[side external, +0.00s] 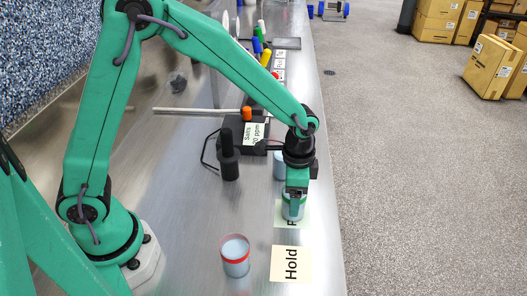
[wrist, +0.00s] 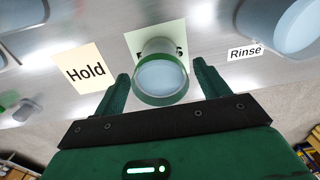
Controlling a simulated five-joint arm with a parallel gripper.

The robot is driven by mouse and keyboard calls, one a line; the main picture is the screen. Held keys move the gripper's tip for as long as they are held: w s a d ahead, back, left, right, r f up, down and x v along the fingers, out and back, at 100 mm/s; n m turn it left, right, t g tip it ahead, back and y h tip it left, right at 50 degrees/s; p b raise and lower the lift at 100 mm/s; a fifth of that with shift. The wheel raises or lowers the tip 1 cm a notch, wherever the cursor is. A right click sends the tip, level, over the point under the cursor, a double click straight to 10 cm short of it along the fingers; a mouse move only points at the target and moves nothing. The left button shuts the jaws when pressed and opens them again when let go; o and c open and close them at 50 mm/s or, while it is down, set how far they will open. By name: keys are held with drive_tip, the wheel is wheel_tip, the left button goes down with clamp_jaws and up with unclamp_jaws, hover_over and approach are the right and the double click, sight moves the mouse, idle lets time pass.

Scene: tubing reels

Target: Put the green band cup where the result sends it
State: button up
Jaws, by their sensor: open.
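The green band cup (side external: 292,212) holds pale blue-grey liquid and stands on a pale green card (side external: 280,216) whose lettering is mostly hidden. In the wrist view the cup (wrist: 162,78) sits between the two fingers of my gripper (wrist: 160,82), which is open around it. In the side view my gripper (side external: 296,195) is low over the cup and hides part of it. A cream card (side external: 291,264) reading "Hold" lies nearer the camera. A black box (side external: 275,134) bears a label (side external: 255,133) that appears to read "Salts 20 ppm".
A red-banded cup (side external: 235,257) stands left of the Hold card. A black upright probe (side external: 229,160) stands left of the box. A pale blue vessel (side external: 279,164) stands behind my gripper; the wrist view shows a "Rinse" label (wrist: 245,53). The bench edge is close on the right.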

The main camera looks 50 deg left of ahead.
wheel_tip(320, 180, up, 12)
idle(0.6)
idle(0.5)
drive_tip(key=s+a+r+n+t, duration=0.2)
drive_tip(key=s+a+r+n, duration=0.1)
drive_tip(key=s+a, duration=0.4)
drive_tip(key=s+a+r+n+t, duration=0.3)
drive_tip(key=s+a+n, duration=0.3)
drive_tip(key=s, duration=0.3)
drive_tip(key=shift+s+a+r+t, duration=0.25)
drive_tip(key=shift+a+r+t, duration=0.05)
drive_tip(key=shift+a+r, duration=0.55)
drive_tip(key=shift+o, duration=0.5)
